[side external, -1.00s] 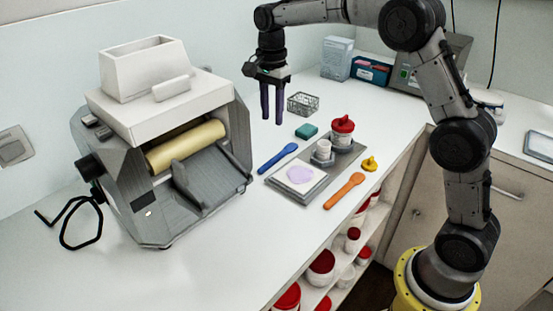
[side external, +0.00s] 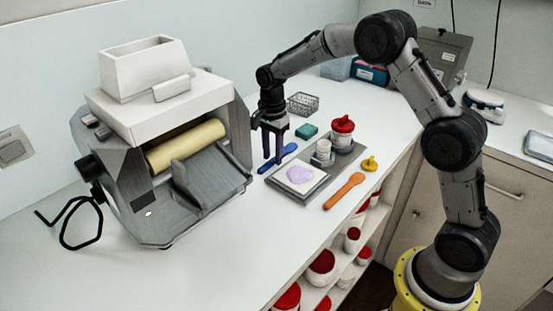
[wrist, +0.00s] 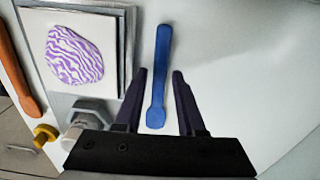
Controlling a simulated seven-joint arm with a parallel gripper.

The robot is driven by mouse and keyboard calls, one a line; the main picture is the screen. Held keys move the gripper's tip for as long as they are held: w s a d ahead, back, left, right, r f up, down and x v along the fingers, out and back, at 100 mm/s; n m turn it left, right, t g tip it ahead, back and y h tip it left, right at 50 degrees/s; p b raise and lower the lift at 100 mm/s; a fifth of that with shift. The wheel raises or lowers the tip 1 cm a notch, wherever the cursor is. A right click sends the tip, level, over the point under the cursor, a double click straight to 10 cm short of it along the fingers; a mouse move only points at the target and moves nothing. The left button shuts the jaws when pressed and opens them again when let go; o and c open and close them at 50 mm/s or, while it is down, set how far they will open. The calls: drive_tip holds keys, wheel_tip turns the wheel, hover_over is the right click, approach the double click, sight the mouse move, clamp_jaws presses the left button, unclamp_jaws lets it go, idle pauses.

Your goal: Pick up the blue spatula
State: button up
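The blue spatula (side external: 284,155) lies flat on the white counter between the mill and the grey tray. In the wrist view the blue spatula (wrist: 159,75) runs lengthwise between the fingers, its wider end toward the gripper base. My gripper (side external: 272,160) is open and empty, pointing down over the spatula. In the wrist view the gripper (wrist: 162,75) has one finger on each side of the spatula, with gaps on both sides. In the side view the fingers hide part of the spatula. I cannot tell whether the fingertips touch the counter.
The grey mill (side external: 150,205) stands on the left.

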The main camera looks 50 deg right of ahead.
drive_tip(key=shift+f, duration=0.4)
drive_tip(key=shift+c, duration=0.3)
clamp_jaws()
drive_tip(key=shift+r, duration=0.15)
